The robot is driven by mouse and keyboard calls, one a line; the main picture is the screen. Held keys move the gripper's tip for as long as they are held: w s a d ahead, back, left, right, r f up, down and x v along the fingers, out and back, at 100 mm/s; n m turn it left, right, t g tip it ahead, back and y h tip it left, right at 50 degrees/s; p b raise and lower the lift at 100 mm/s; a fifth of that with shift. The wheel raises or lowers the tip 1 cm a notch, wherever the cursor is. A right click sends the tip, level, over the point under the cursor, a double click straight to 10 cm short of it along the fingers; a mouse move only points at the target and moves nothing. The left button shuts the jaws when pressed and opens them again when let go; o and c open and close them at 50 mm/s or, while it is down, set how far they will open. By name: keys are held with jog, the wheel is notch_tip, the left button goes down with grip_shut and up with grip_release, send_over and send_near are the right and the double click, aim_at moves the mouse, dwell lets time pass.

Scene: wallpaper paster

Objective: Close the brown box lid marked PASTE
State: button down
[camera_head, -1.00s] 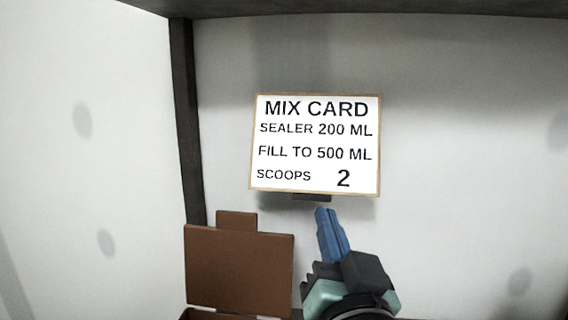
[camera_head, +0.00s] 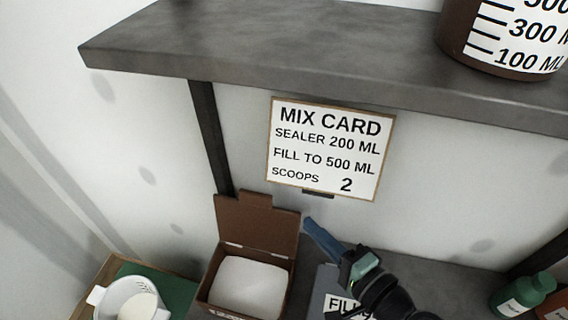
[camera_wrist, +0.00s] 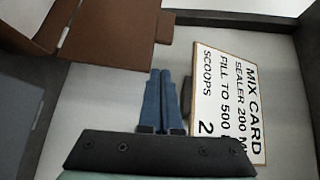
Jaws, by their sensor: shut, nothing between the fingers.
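The brown box (camera_head: 213,288) stands on the counter in the head view, with white contents showing inside. Its brown lid (camera_head: 257,222) is open, standing up at the back edge with a tab on top. The PASTE marking is not readable. My gripper (camera_head: 308,224) has blue fingers, shut and empty, just to the right of the lid's right edge. In the wrist view the blue fingers (camera_wrist: 159,85) lie together, with the brown lid (camera_wrist: 110,30) at upper left, apart from them.
A mix card (camera_head: 330,148) hangs on the back wall below a grey shelf (camera_head: 250,60). A white measuring cup (camera_head: 128,300) stands left of the box on a green mat (camera_head: 180,290). A container labelled FILL (camera_head: 335,303) is right of the box. A green bottle (camera_head: 520,295) stands at far right.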

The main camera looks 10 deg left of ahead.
jog(key=r+p+x, duration=0.1)
jog(key=p+x, duration=0.1)
jog(key=x, duration=0.7)
jog(key=shift+a+y+p, duration=0.3)
jog(key=shift+a+p, duration=0.05)
jog(key=shift+a, duration=0.2)
jog(key=shift+s+d+f, duration=0.1)
jog(key=shift+s+f, duration=0.05)
jog(key=shift+f, duration=0.05)
